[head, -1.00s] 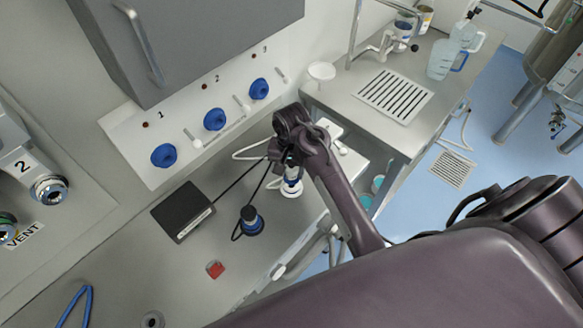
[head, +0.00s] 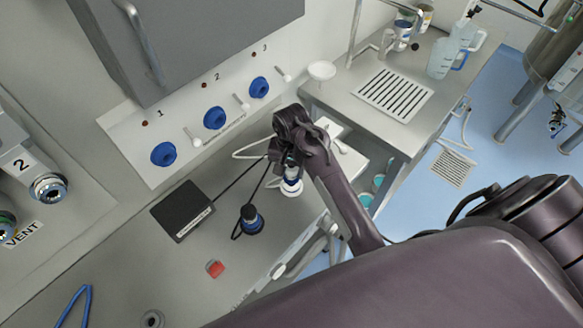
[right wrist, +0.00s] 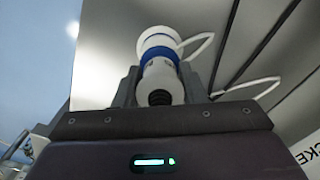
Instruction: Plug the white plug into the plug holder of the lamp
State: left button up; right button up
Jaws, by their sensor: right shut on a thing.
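The white plug (head: 291,186), with a blue ring, is in the jaws of my right gripper (head: 285,164), above the right part of the bench. In the right wrist view the white plug (right wrist: 160,72) sits between the two fingers, its blue-and-white end pointing away, with a white cable beside it. Three blue round sockets, numbered 1 (head: 163,154), 2 (head: 215,118) and 3 (head: 259,87), are on the wall panel, apart from the plug. I cannot tell which part is the lamp's plug holder. My left gripper is not in view.
A black box (head: 182,211) with cables and a blue-and-black connector (head: 251,219) stand on the bench (head: 150,270). A small red object (head: 215,268) lies in front. A side table with a drain grille (head: 393,95) and jugs is at the upper right.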

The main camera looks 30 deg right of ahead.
jog(key=shift+f, duration=0.85)
jog(key=shift+f, duration=0.5)
dwell(0.4)
jog(key=o, duration=1.3)
notch_tip(320, 180, up, 7)
jog(key=shift+r+b, duration=0.1)
jog(key=shift+b, duration=1.15)
jog(key=shift+r, duration=0.3)
